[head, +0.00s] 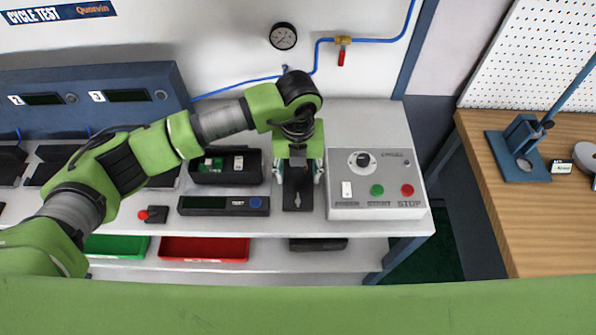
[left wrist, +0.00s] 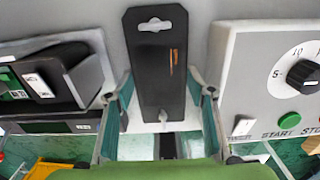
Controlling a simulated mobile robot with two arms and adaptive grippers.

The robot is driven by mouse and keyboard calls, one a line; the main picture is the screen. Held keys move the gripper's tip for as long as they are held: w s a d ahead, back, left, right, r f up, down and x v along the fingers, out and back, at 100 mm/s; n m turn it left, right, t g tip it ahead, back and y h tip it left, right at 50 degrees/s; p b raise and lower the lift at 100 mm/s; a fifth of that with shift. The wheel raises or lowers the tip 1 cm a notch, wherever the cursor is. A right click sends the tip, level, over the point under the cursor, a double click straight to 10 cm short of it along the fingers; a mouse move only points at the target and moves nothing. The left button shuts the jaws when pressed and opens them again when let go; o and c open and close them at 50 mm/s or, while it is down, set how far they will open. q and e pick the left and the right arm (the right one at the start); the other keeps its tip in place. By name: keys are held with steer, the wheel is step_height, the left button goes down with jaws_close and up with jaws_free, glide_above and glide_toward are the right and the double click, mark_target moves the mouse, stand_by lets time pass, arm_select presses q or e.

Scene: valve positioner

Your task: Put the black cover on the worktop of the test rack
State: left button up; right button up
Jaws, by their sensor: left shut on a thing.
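The black cover (head: 297,198) is a flat dark plate with a slot near its end, over the grey worktop (head: 375,228) of the test rack. My left gripper (head: 298,175) points down and is shut on it, one finger at each long side. In the left wrist view the cover (left wrist: 158,65) lies between the fingers of the left gripper (left wrist: 160,115), its slotted end toward the top. I cannot tell whether it touches the worktop or is slightly above it. My right gripper is not in view.
Left of the cover are an open black housing (head: 228,177) with a green board and a black test display (head: 222,206). Close on its right stands the grey control box (head: 375,185) with knob and buttons. Red (head: 205,249) and green (head: 117,246) bins sit below. A wooden bench (head: 500,215) is at right.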

mark_target(298, 178)
arm_select(q)
steer(key=shift+f, duration=0.15)
steer(key=o, duration=1)
steer(key=shift+o, duration=0.2)
steer(key=shift+r, duration=0.35)
step_height(298, 178, up, 12)
steer(key=b, duration=0.2)
steer(key=shift+f, duration=0.15)
steer(key=shift+s, duration=0.1)
